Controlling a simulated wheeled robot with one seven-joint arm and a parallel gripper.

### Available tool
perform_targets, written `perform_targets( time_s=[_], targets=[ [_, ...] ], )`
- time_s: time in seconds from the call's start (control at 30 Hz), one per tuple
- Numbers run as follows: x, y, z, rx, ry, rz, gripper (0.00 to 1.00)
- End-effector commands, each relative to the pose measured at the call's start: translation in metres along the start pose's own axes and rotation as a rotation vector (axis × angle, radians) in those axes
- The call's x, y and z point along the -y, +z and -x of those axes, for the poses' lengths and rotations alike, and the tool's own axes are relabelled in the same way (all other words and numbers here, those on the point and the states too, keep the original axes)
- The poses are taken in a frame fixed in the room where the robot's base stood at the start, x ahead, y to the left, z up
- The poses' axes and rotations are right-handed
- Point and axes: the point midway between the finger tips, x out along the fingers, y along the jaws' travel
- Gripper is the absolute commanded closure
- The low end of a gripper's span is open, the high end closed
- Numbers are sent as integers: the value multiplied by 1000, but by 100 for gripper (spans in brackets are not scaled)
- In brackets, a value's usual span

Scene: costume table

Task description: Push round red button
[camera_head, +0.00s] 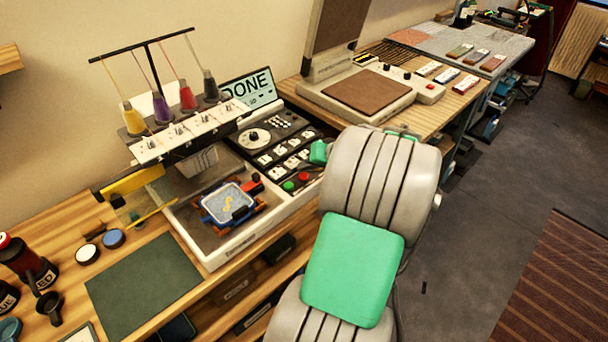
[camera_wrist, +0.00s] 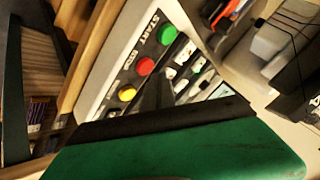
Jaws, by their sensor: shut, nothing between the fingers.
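The round red button (camera_head: 304,177) sits on the control panel of the embroidery machine (camera_head: 214,254), beside the round green button (camera_head: 288,186). In the wrist view the red button (camera_wrist: 145,66) lies between the green button (camera_wrist: 168,35) and a yellow button (camera_wrist: 127,93), beside printed labels, one reading START. My gripper (camera_wrist: 156,82) is shut and empty, its dark tip over the panel just right of the red button in that view. I cannot tell its height above the panel. In the head view my arm hides part of the panel's right end.
A hoop with blue-edged fabric (camera_head: 229,203) sits on the machine's bed. A display (camera_head: 247,89) reads DONE. Thread cones stand above the needle heads at left. A press (camera_head: 370,90) with its own controls stands behind on the wooden table. Floor on the right is mostly open.

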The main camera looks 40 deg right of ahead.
Motion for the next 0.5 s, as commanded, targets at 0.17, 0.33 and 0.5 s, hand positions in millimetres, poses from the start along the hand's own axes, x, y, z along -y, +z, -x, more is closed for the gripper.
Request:
perform_targets(
  time_s=[0.17,0.33,0.5],
  targets=[
    [-4,4,-6,1,0,-1,100],
    [-4,4,-5,1,0,0,100],
    [-4,4,-6,0,0,0,100]
  ],
)
